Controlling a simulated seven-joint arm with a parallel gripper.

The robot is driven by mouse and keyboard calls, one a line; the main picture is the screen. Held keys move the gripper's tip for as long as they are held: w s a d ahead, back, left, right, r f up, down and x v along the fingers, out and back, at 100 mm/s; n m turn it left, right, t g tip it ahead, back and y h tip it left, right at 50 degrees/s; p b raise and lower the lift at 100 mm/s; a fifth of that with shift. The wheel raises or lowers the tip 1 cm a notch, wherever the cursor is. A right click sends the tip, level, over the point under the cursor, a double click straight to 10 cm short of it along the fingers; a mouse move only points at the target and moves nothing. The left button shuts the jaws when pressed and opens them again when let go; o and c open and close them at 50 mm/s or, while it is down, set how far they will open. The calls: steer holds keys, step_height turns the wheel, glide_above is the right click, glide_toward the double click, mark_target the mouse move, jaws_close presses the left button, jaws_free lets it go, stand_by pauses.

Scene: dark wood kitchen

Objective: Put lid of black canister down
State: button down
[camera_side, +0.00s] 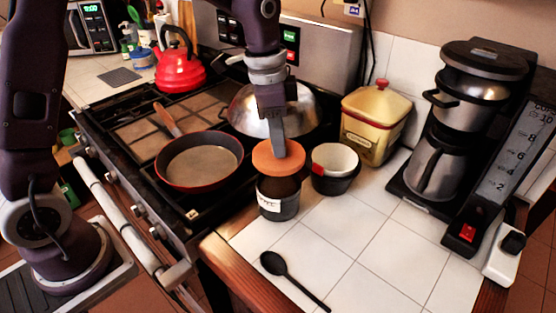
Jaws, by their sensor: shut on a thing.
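The black canister (280,199) with a white label stands upright on the white tiled counter, beside the stove. An orange-brown round lid (265,160) is at its mouth, directly above it. I cannot tell whether the lid rests on the rim or is held just above it. My gripper (279,150) points down from above and is shut on the lid at its top. The lid's handle and the gripper's far finger are hidden.
A dark cup with a white inside (335,167) stands close right of the canister. A yellow tin (375,125) and a coffee maker (450,150) are further right. A frying pan (200,162) is on the stove. A black spoon (292,280) lies in front; tiles around it are clear.

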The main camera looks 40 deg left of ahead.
steer(key=shift+r, duration=0.8)
steer(key=shift+s+r+m, duration=0.15)
steer(key=shift+s+m, duration=0.15)
steer(key=shift+m, duration=0.1)
steer(key=s+f+m+g, duration=0.1)
steer(key=s+f+m, duration=0.2)
steer(key=s+m, duration=0.4)
steer(key=s+f+m+g, duration=0.1)
steer(key=s+f+m, duration=0.35)
steer(key=m, duration=0.55)
steer(key=f, duration=0.3)
steer(key=s+f, duration=0.1)
steer(key=f, duration=0.4)
steer(key=shift+s+a+f, duration=0.15)
steer(key=shift+a+f, duration=0.1)
steer(key=shift+f, duration=0.25)
steer(key=c, duration=1.1)
jaws_free()
steer(key=shift+f, duration=0.15)
